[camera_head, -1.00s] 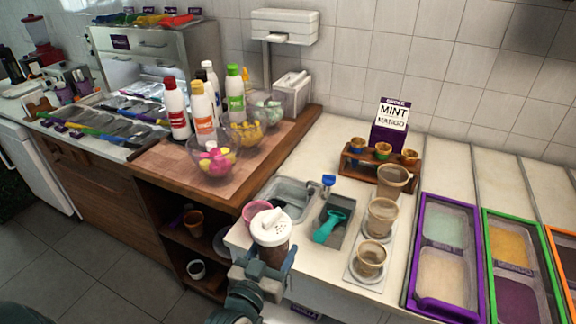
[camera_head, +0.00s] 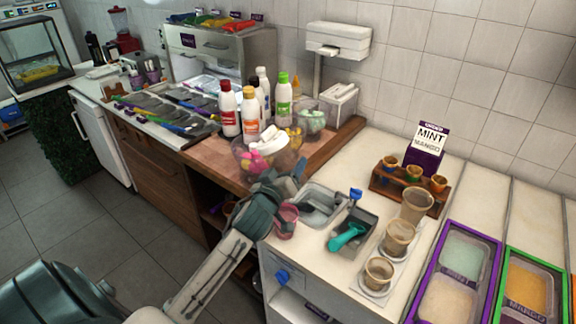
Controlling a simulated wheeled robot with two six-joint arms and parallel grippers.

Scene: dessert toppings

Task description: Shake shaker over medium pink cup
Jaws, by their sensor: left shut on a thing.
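My left gripper (camera_head: 282,180) is shut on the shaker (camera_head: 273,138), which has a white lid and a brown body partly hidden by the gripper. The shaker is raised and appears in front of the bowls on the wooden counter. The pink cup (camera_head: 287,222) stands at the left edge of the white counter, below and slightly right of the gripper in the picture. Part of the cup is hidden behind my left arm. My right gripper is not in view.
A metal basin (camera_head: 322,206) and a tray with a teal scoop (camera_head: 348,236) lie right of the pink cup. Several tan cups (camera_head: 398,238) stand further right. Bottles (camera_head: 228,110) and bowls (camera_head: 312,118) crowd the wooden counter.

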